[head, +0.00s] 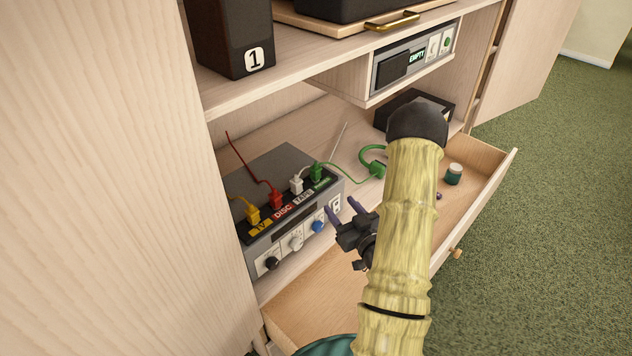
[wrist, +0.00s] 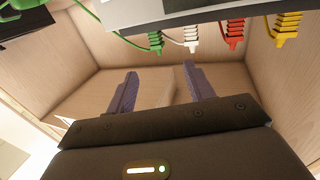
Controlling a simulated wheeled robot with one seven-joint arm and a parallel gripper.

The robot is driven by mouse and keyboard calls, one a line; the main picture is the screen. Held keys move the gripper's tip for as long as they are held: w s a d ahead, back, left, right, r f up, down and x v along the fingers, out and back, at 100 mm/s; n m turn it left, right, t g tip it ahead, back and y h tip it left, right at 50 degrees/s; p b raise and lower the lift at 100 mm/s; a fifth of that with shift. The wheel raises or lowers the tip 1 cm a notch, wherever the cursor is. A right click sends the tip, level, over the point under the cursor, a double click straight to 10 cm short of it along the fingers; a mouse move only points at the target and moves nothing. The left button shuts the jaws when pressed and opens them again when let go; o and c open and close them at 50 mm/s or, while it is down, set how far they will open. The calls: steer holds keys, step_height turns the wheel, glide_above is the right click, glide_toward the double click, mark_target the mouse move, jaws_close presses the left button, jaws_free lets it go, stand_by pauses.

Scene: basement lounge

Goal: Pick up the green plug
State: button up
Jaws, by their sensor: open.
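The green plug (head: 316,172) stands in the top of a grey switch box (head: 290,158), at the right end of a row of plugs. Its green cable runs right to a green looped piece (head: 373,158) on the shelf. In the wrist view the green plug (wrist: 156,41) shows at the top, above and beyond the fingers. My gripper (head: 342,209) is open and empty, in front of the box's right end and apart from the plug. Its two purple fingers also show in the wrist view (wrist: 160,73), with nothing between them.
White (head: 296,183), red (head: 276,197) and yellow (head: 252,213) plugs stand left of the green one. A shelf (head: 345,72) with a display unit (head: 415,56) overhangs behind. Below, an open drawer (head: 317,300) holds a small jar (head: 454,174). A cabinet side wall closes the left.

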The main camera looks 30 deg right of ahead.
mark_target(318, 173)
steer(key=w+b, duration=0.1)
steer(key=w, duration=0.2)
steer(key=w+b, duration=0.1)
steer(key=w, duration=0.3)
steer(key=w+b, duration=0.1)
steer(key=w, duration=0.3)
steer(key=shift+a+b, duration=0.25)
steer(key=shift+b, duration=0.05)
steer(key=shift+w, duration=0.1)
steer(key=w, duration=0.5)
steer(key=shift+w+d+r, duration=0.1)
steer(key=shift+d+r, duration=0.05)
steer(key=shift+d, duration=0.15)
steer(key=c, duration=1.1)
